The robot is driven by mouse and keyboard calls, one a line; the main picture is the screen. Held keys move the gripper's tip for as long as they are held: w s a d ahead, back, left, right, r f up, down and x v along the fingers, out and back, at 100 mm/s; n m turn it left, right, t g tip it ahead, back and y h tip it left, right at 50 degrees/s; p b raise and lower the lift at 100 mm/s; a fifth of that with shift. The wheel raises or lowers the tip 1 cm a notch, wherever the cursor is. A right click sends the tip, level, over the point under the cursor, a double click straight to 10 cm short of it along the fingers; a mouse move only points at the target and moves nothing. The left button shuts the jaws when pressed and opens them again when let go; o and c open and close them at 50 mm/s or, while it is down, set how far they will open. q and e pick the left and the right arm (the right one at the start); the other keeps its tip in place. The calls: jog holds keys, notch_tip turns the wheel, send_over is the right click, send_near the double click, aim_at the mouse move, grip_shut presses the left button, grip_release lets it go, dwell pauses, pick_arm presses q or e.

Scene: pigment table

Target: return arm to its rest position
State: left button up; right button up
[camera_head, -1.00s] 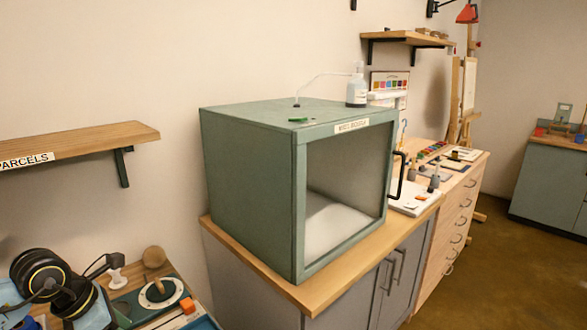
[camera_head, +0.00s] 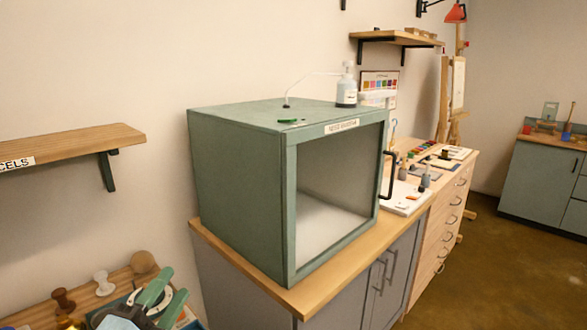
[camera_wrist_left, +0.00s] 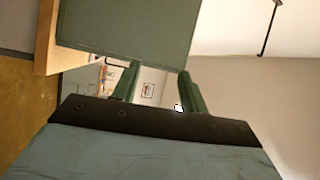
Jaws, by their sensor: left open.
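My left gripper (camera_head: 176,282) shows at the lower left of the head view, with two green fingers apart and nothing between them. It is in front of the small wooden bench and left of the green cabinet. In the left wrist view the two fingers (camera_wrist_left: 160,68) stand apart, with the cabinet's green side (camera_wrist_left: 125,30) beyond them. My right gripper is not in view.
The open-fronted green cabinet (camera_head: 240,190) stands on a wood-topped counter (camera_head: 310,295). A wall shelf (camera_head: 70,147) hangs above. Floor (camera_head: 490,280) is clear at the right.

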pick_arm(q)
jog(key=s+a+f+n+g+y, duration=0.1)
jog(key=s+f+n+g+y, duration=0.1)
jog(key=s+f+n+g, duration=0.2)
jog(key=s+a+f+n+g+y, duration=0.2)
jog(key=s+f+n+g, duration=0.2)
jog(key=f, duration=0.4)
jog(key=s+a+f+n+g+y, duration=0.1)
jog(key=s+f+n+g+y, duration=0.2)
jog(key=s+f+n, duration=0.3)
jog(key=shift+s+a+f+n+g, duration=0.35)
jog(key=shift+f+n, duration=0.2)
jog(key=shift+n, duration=0.25)
jog(key=s+d+f+n+g+h, duration=0.1)
jog(key=s+d+f+n+g, duration=0.2)
jog(key=s, duration=0.5)
jog(key=s+f+m+g, duration=0.2)
jog(key=s+f+g, duration=0.1)
jog(key=f, duration=2.3)
jog(key=s+a+f+g, duration=0.1)
jog(key=s+a+f, duration=0.1)
jog(key=s+f, duration=1.2)
jog(key=shift+s+a, duration=0.35)
jog(key=shift+s, duration=0.8)
